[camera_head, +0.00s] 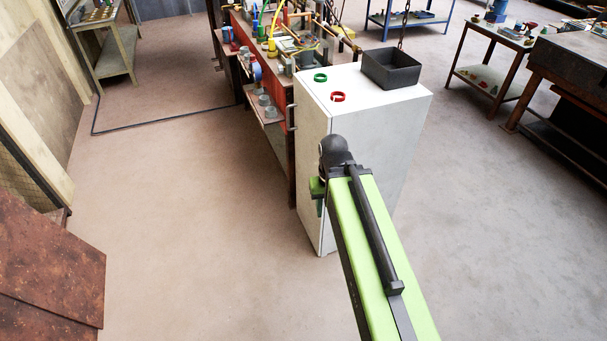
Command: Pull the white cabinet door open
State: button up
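The white cabinet (385,140) stands upright in the middle of the head view. Its door (310,125) is the narrow face turned to the left, and it looks closed against the body. A grey bar handle (291,117) sits at the far upper edge of the door. My green and black arm reaches up from the bottom right, overlapping the near part of the cabinet. My gripper (318,192) is at the near edge of the door, lower and nearer than the handle and apart from it. Its fingers are mostly hidden by my wrist, so its opening is unclear.
A cluttered red workbench (262,115) stands close behind the door side. The floor (190,220) to the left is clear.

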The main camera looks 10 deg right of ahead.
aim_at(312, 121)
jog(key=i, duration=0.8)
jog(key=u, duration=0.3)
jog(key=k, duration=1.2)
jog(key=u, duration=0.5)
jog(key=i, duration=1.6)
jog(key=u, duration=0.85)
